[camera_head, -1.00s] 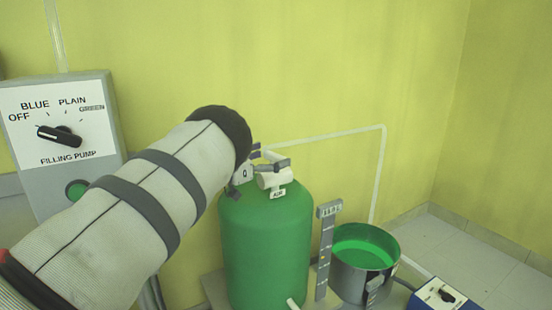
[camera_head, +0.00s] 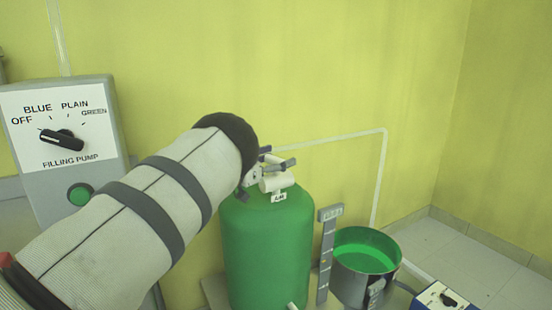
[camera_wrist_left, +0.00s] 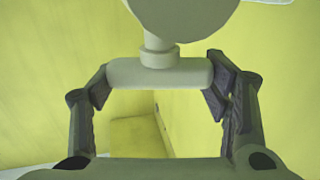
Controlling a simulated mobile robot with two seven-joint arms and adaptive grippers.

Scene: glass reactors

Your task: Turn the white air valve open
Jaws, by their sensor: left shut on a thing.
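The white air valve (camera_head: 274,182) sits on top of the green reactor vessel (camera_head: 267,245), with a small white tag hanging below it. My left gripper (camera_head: 274,162) is at the valve, mostly hidden behind my own forearm in the head view. In the left wrist view, the white crossbar of the valve handle (camera_wrist_left: 160,73) lies between the two dark fingers of my left gripper (camera_wrist_left: 160,82). The fingers are shut on the ends of the bar. My right gripper is not in view.
A filling pump panel (camera_head: 60,118) with a black knob and green button stands at left. A level scale (camera_head: 327,255) and a metal pot (camera_head: 365,262) of green liquid stand right of the vessel. A blue-and-white switch box (camera_head: 440,297) is at lower right. A thin white pipe (camera_head: 330,137) runs along the wall.

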